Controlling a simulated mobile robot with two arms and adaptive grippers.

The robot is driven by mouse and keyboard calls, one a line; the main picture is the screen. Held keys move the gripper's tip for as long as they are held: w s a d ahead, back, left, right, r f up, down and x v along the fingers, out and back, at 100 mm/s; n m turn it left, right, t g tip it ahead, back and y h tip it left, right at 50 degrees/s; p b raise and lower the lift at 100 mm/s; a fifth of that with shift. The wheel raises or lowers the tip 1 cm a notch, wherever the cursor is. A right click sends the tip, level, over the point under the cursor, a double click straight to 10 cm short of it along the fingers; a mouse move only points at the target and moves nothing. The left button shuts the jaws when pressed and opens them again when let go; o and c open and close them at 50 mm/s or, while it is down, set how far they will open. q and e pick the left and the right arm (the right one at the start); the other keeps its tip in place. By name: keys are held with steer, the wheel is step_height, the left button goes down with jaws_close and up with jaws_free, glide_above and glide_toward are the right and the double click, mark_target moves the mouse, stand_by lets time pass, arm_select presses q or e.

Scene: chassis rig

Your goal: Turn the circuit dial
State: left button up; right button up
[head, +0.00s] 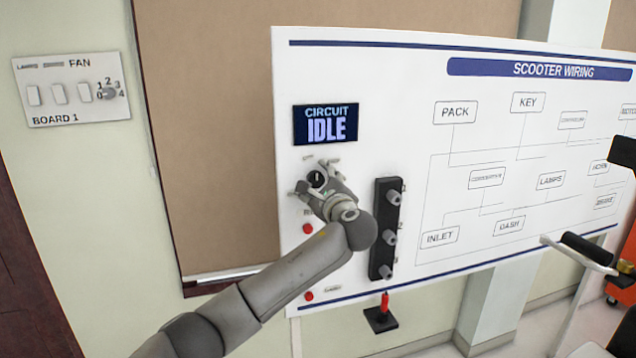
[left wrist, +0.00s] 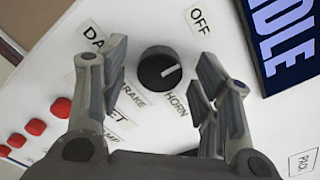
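The circuit dial (head: 317,178) is a black round knob on the white panel, below the CIRCUIT IDLE display (head: 326,125). In the left wrist view the dial (left wrist: 160,70) shows a white pointer mark aimed right, between the OFF label (left wrist: 200,18) and the HORN label (left wrist: 176,104). My left gripper (head: 319,184) is at the dial, its fingers spread on either side of it. In the wrist view the fingers look apart from the knob, with white panel showing between. My right gripper does not show.
Red buttons (left wrist: 36,127) sit left of the dial in the wrist view. A black strip with grey knobs (head: 385,230) stands right of my left arm. A red-handled part (head: 383,305) is below it. A wall switch board (head: 70,92) hangs far left.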

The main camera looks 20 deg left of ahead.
arm_select(q)
steer(key=c, duration=1)
steer(key=m+p, duration=0.1)
steer(key=p, duration=0.1)
steer(key=m+p, duration=0.2)
steer(key=shift+r, duration=0.25)
steer(key=shift+f+m+p, duration=0.1)
steer(key=shift+m+p, duration=0.55)
steer(key=shift+m, duration=0.25)
steer(key=shift+f+m, duration=0.1)
steer(key=shift+m, duration=1.8)
steer(key=o, duration=1.1)
steer(key=shift+c, duration=0.2)
